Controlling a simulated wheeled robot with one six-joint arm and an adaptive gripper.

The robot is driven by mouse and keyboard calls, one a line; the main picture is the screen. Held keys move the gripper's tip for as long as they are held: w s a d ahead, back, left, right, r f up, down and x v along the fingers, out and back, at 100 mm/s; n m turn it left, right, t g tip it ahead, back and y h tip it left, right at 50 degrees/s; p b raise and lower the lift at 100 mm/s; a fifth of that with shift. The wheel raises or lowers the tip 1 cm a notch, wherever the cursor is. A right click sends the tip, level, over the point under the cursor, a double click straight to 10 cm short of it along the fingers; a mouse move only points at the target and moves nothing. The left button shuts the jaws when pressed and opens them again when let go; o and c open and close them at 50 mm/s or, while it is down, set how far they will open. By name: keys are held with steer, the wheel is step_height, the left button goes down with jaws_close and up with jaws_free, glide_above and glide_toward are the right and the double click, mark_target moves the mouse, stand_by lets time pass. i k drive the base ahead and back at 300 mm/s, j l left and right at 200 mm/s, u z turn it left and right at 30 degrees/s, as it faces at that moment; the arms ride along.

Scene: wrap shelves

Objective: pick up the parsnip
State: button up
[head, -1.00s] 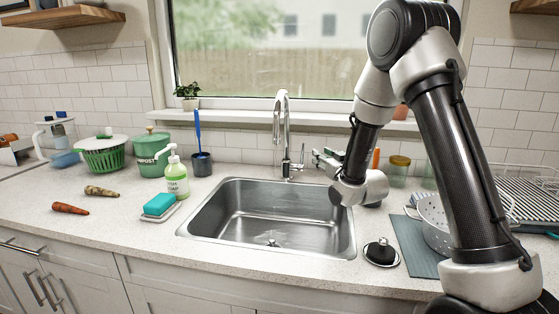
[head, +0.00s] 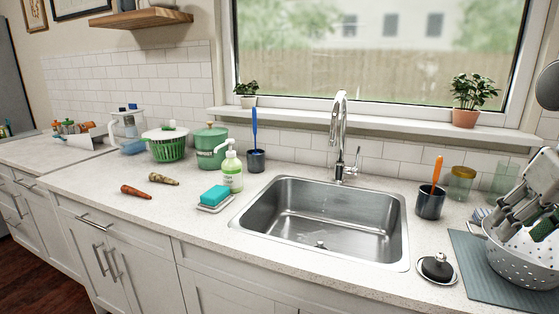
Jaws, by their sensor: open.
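The parsnip (head: 163,179) is a tan, brownish root lying on the left part of the counter. An orange-red carrot (head: 136,192) lies just in front of it and to its left, apart from it. My gripper (head: 508,216) is at the far right edge of the head view, in front of the colander in the picture. It is open and far to the right of the parsnip, with the sink between them. Most of my arm is out of view.
The sink (head: 325,222) fills the middle. A soap bottle (head: 232,171) and a blue-green sponge (head: 214,195) stand left of it. A green salad spinner (head: 167,146) and green canister (head: 210,147) are behind the parsnip. A colander (head: 505,262) is at right. Counter around the roots is clear.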

mark_target(155, 177)
steer(key=k+j, duration=0.1)
steer(key=j, duration=0.7)
steer(key=k+j, duration=0.15)
steer(key=j, duration=0.25)
steer(key=i+j, duration=0.15)
steer(key=j, duration=0.25)
steer(key=i+j, duration=0.1)
steer(key=j, duration=0.3)
steer(key=i+j, duration=0.15)
steer(key=j, duration=0.3)
steer(key=i+j+u, duration=0.1)
steer(key=j, duration=0.3)
steer(key=i+j, duration=0.2)
steer(key=j, duration=0.2)
steer(key=i+j, duration=0.3)
steer(key=j, duration=0.15)
steer(key=i+j, duration=0.35)
steer(key=j, duration=0.15)
steer(key=k+u, duration=0.05)
